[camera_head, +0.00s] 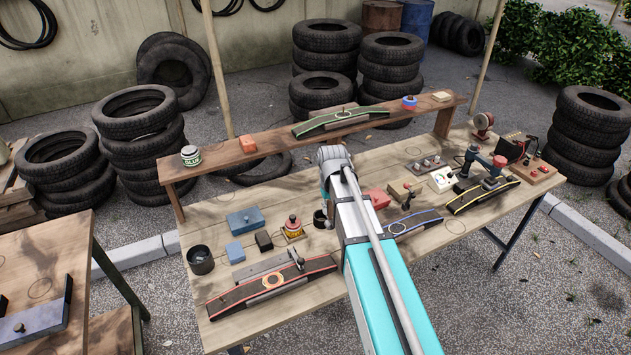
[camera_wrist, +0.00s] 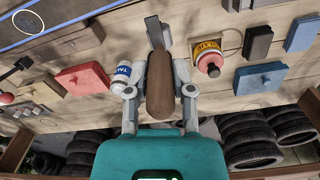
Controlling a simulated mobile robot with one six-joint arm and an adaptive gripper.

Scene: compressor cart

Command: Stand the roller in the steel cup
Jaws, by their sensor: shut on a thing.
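In the wrist view, my gripper (camera_wrist: 160,90) is shut on the roller (camera_wrist: 160,72) by its brown wooden handle. The roller's grey metal end (camera_wrist: 153,30) points to the top of that view, away from my palm. The wooden boards of the bench show beyond it. In the head view, my arm hides most of the gripper and the roller. A dark round cup (camera_head: 200,261), which looks like the steel cup, stands upright at the left end of the bench. Its mouth faces up, apart from my arm. The cup does not show in the wrist view.
A white and blue can (camera_wrist: 123,77) is near one finger. A raised shelf (camera_head: 225,158) runs along the back.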

